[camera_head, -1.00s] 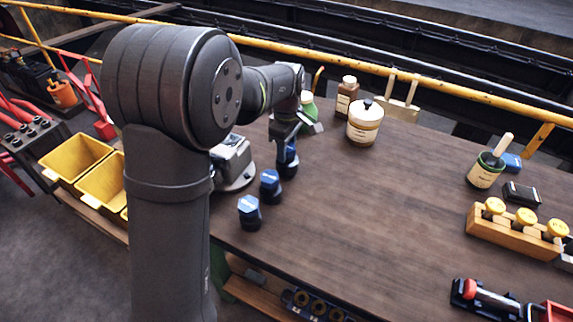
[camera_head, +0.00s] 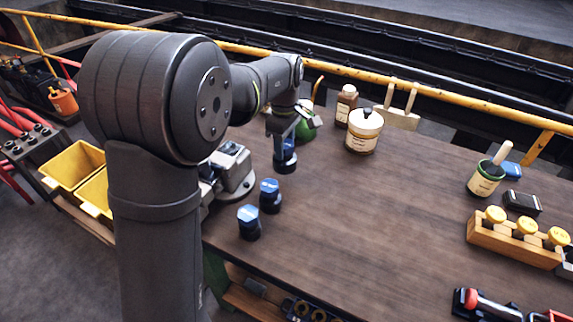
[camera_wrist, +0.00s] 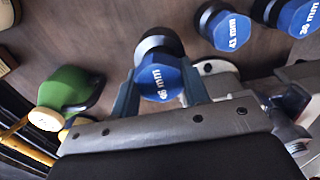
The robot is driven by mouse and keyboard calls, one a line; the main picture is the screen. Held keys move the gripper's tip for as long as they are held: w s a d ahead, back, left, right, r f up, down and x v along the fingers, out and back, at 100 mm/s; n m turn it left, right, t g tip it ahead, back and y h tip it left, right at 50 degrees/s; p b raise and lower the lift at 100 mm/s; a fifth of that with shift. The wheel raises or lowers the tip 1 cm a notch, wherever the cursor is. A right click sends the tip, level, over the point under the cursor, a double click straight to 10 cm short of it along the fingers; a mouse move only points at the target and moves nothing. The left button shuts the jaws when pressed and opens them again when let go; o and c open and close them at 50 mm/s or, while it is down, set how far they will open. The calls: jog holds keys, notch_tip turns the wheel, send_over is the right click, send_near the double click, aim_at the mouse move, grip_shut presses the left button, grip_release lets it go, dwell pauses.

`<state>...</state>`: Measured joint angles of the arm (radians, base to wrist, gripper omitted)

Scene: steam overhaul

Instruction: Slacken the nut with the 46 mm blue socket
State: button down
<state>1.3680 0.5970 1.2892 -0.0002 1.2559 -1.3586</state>
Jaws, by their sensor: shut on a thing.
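My gripper (camera_wrist: 165,95) is shut on the 46 mm blue socket (camera_wrist: 158,76), whose label reads 46 mm in the wrist view. In the head view this socket (camera_head: 286,157) is upright under my gripper (camera_head: 283,138), at or just above the bench top; I cannot tell if it touches. The 41 mm socket (camera_wrist: 229,30) and the 36 mm socket (camera_wrist: 298,18) stand beside it. In the head view two blue-topped sockets (camera_head: 269,194) (camera_head: 249,221) stand nearer the front edge. A grey metal vise-like fixture (camera_head: 232,170) sits to the left, partly behind my arm. The nut is not clearly visible.
A wooden block with yellow-topped pieces (camera_head: 510,240) is at the right. Yellow bins (camera_head: 72,165) are left of the bench. The bench middle is clear.

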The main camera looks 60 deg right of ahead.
jog(key=shift+n, duration=0.5)
jog(key=shift+w+a+r, duration=2.25)
jog(key=shift+w+a, duration=0.15)
jog(key=shift+a, duration=0.35)
jog(key=shift+w+a+r, duration=2.2)
jog(key=shift+w+a, duration=0.15)
jog(key=shift+a, duration=0.35)
jog(key=shift+w+a+r, duration=2.25)
jog(key=shift+w+a, duration=0.15)
jog(key=shift+a, duration=0.35)
jog(key=shift+f, duration=2)
jog(key=c, duration=1.6)
grip_release()
grip_shut()
jog(key=shift+n, duration=2)
